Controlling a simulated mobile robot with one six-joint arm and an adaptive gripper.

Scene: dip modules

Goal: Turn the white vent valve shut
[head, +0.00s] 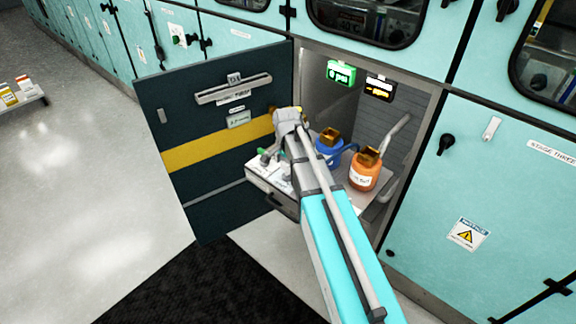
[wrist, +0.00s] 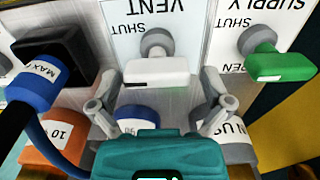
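The white vent valve (wrist: 158,70) shows in the wrist view below an upside-down VENT label. Its white bar handle lies roughly level across the picture on a grey round stem. A SHUT mark is to the left of the stem. My gripper (wrist: 158,96) is open, with one grey finger near each end of the white handle. I cannot tell whether either finger touches it. In the head view my arm reaches into the open cabinet, and I cannot make out the white handle or my fingertips there.
A green supply valve (wrist: 280,62) is close on the right in the wrist view. A blue bottle (head: 328,150) and an orange bottle (head: 364,170) stand right of my wrist. The dark cabinet door (head: 190,140) stands open on the left.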

